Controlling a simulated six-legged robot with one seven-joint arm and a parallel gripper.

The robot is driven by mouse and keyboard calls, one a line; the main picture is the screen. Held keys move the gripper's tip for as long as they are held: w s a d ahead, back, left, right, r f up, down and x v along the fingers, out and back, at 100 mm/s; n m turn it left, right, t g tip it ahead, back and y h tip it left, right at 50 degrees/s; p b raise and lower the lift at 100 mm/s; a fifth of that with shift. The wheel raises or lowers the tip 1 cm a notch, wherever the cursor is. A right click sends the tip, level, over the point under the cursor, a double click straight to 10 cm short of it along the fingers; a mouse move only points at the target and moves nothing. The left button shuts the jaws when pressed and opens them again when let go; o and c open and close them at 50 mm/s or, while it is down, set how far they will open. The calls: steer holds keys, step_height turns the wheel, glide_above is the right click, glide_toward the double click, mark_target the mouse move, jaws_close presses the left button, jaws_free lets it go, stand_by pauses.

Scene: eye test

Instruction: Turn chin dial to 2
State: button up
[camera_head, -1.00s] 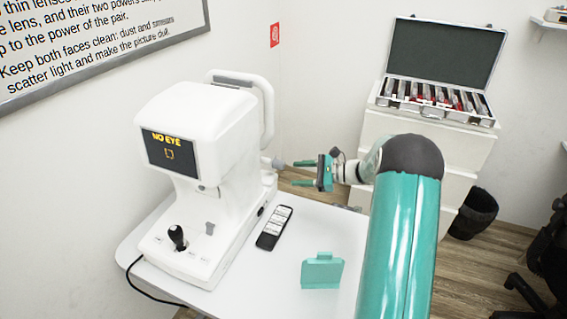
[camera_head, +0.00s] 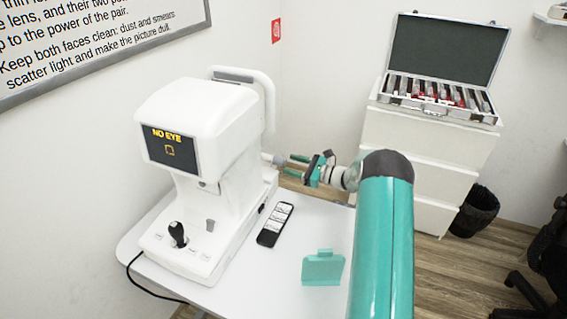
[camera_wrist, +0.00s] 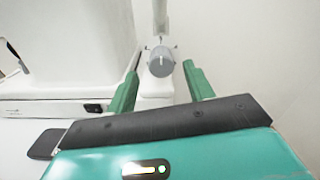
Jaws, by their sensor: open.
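The white eye-testing machine (camera_head: 200,125) stands on the table, its screen reading "NO EYE". The chin dial (camera_head: 278,160) is a small grey knob on the machine's far right side. It also shows in the wrist view (camera_wrist: 161,64), with small marks around it; I cannot read any number or its setting. My gripper (camera_head: 287,164) is open, its green fingers pointing at the dial. In the wrist view the fingers (camera_wrist: 161,72) lie to the left and right of the dial, with gaps on both sides. I cannot tell whether the tips reach past its face.
The machine has a black joystick (camera_head: 177,233). Behind my arm stand white drawers (camera_head: 410,140) with an open lens case (camera_head: 440,107) on top. A black bin (camera_head: 477,212) is at right.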

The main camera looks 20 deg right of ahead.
mark_target(285, 162)
steer(key=shift+x, duration=2.1)
steer(key=shift+d, duration=0.1)
steer(key=shift+w, duration=0.1)
steer(key=c, duration=1)
steer(key=shift+o, duration=0.2)
steer(key=shift+n, duration=0.4)
steer(key=n, duration=0.4)
steer(key=shift+d, duration=0.1)
steer(key=n, duration=0.6)
steer(key=shift+n, duration=0.3)
